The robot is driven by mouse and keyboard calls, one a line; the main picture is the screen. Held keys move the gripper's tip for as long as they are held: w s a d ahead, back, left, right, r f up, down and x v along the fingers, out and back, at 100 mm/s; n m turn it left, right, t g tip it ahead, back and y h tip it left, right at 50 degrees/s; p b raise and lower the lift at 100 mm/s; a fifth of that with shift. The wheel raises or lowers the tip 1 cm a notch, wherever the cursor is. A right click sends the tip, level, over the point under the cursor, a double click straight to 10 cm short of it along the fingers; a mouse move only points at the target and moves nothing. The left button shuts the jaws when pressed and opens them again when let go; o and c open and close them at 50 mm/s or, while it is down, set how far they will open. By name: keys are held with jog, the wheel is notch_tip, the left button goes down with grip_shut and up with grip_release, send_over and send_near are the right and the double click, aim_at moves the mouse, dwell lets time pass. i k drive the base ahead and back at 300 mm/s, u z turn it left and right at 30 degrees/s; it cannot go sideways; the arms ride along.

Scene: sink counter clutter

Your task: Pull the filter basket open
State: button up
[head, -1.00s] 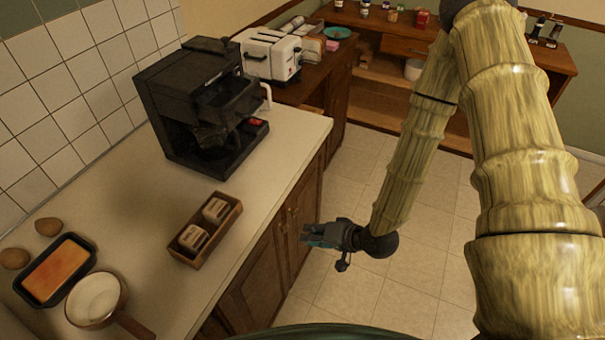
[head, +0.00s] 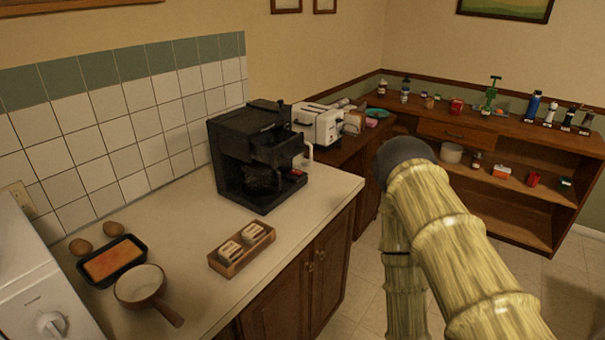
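The black coffee machine (head: 235,165) stands upright on the counter, near its back right part. Its filter basket (head: 281,152) is the dark block jutting from the upper front, above the hollow where the dark carafe (head: 260,180) sits. I cannot tell from here whether the basket is fully shut. My gripper is not in view; only the bamboo-patterned links of my arm show at the lower right, clear of the machine.
A wooden box (head: 242,250) with packets lies in front of the machine. A saucepan (head: 140,285), a loaf tin (head: 111,262) and two eggs are at the left. A white toaster (head: 318,126) stands behind. Wooden shelves (head: 490,180) line the back right. Floor shows between.

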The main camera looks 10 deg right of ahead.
aim_at(275, 147)
jog(key=k, duration=0.35)
jog(key=z, duration=1.55)
jog(key=i, duration=1.2)
jog(key=u, duration=1.95)
